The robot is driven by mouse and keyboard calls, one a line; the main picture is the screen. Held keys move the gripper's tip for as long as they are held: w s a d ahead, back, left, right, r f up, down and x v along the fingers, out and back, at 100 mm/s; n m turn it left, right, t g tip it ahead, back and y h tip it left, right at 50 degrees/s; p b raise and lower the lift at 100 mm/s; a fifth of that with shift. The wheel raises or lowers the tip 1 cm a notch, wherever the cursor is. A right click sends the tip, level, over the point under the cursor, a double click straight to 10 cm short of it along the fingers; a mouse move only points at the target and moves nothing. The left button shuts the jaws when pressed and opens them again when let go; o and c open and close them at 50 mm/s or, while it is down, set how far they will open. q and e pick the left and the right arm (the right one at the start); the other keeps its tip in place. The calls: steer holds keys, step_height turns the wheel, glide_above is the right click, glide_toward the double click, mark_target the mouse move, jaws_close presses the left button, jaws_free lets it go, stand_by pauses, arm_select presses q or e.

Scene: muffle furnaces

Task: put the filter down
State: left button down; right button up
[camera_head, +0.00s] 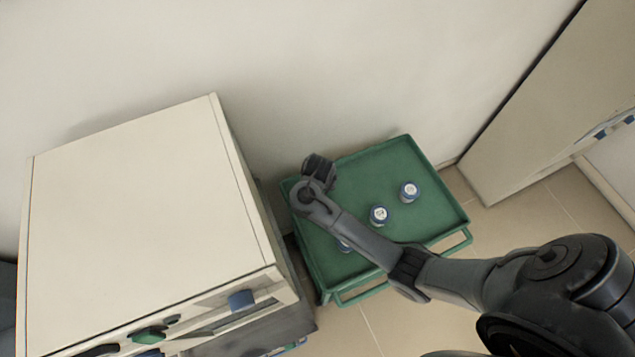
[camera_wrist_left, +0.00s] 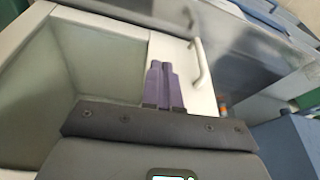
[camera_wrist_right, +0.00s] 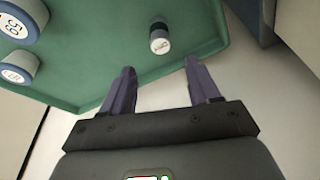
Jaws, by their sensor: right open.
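A small cylinder with a white-labelled end (camera_wrist_right: 160,43) is on the green tray, ahead of my right gripper; I take it to be the filter. My right gripper (camera_wrist_right: 160,82) is open and empty, its fingertips apart from the cylinder. In the head view my right gripper (camera_head: 318,166) is over the far left corner of the tray, and the small cylinder is not visible there. My left gripper (camera_wrist_left: 163,68) is shut with nothing visible in it, in front of a pale panel with a handle. It is outside the head view.
The green cart tray (camera_head: 375,160) has a raised rim. Two blue-and-white jars (camera_head: 379,215) (camera_head: 409,191) stand on it, and another (camera_head: 344,247) is partly hidden by my right arm. A cream furnace (camera_head: 140,200) stands close on the left. The tray's far right is clear.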

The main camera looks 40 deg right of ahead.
arm_select(q)
steer(key=shift+a+r+p, duration=0.1)
steer(key=shift+r+p, duration=0.45)
steer(key=shift+r, duration=0.35)
arm_select(e)
steer(key=s+a+r+n, duration=0.2)
steer(key=s+r+n, duration=0.1)
steer(key=s, duration=0.3)
steer(key=s+a+r+n+t+y, duration=0.1)
steer(key=s+a+r+n, duration=0.2)
steer(key=s, duration=0.4)
steer(key=s+a+r+n+y, duration=0.1)
steer(key=s+a+r+n, duration=0.1)
steer(key=s+r+n, duration=0.2)
steer(key=s+r, duration=0.1)
steer(key=s, duration=0.2)
steer(key=shift+s+a+r, duration=0.2)
steer(key=shift+a, duration=0.2)
arm_select(q)
step_height(320, 180, up, 14)
steer(key=p, duration=1.3)
steer(key=shift+p, duration=0.4)
arm_select(e)
step_height(320, 180, up, 14)
arm_select(q)
steer(key=shift+f, duration=0.1)
arm_select(e)
steer(key=shift+f, duration=0.15)
